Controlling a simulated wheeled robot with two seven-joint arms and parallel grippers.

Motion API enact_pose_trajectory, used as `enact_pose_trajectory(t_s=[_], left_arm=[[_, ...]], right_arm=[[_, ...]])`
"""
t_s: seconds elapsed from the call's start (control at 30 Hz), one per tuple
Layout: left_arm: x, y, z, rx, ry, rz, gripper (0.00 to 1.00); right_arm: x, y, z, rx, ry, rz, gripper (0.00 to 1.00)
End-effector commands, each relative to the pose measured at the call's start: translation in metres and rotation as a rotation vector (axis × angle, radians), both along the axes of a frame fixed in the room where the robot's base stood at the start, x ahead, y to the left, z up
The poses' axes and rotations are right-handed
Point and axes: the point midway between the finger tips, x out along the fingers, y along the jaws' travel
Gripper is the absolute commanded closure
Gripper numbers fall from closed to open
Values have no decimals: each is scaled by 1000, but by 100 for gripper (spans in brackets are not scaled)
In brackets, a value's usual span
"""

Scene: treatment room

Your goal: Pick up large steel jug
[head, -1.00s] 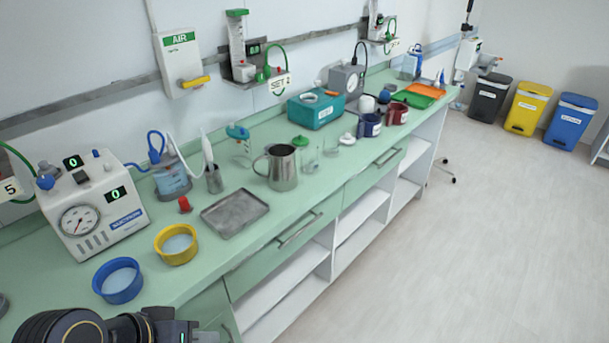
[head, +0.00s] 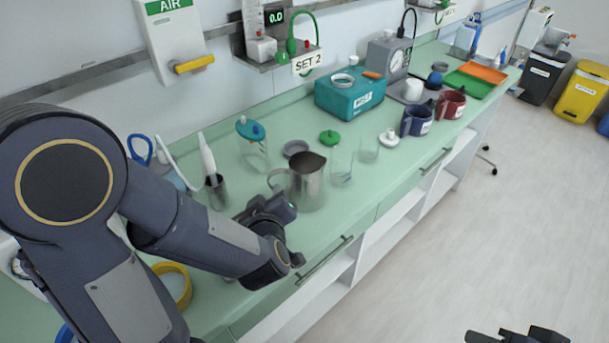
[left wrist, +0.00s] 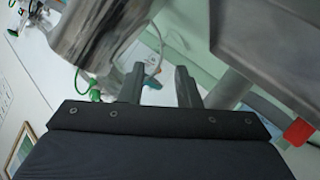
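The large steel jug (head: 308,187) stands upright on the green counter, its handle (head: 275,180) toward the left. My left gripper (head: 284,207) is low beside the jug, just left of its body and below the handle; whether they touch I cannot tell. In the left wrist view its two fingers (left wrist: 158,88) are apart with nothing between them. A large steel surface, likely the jug (left wrist: 95,35), fills the upper left there, beside the fingers. At the bottom right of the head view only a dark part of my right gripper (head: 520,336) shows.
Glass beakers (head: 342,168) stand right of the jug, a green lid (head: 330,138) behind.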

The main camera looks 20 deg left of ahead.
Motion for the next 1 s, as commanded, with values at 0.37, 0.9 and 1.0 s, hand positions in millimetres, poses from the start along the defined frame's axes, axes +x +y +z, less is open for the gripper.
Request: enact_pose_trajectory(t_s=[0.37,0.9,1.0], left_arm=[[36,13,-18,20,-9,17,70],[68,23,-31,15,-11,14,71],[68,22,-31,15,-11,14,84]], right_arm=[[0,0,-6,0,0,0,64],[0,0,-7,0,0,0,64],[0,0,-7,0,0,0,64]])
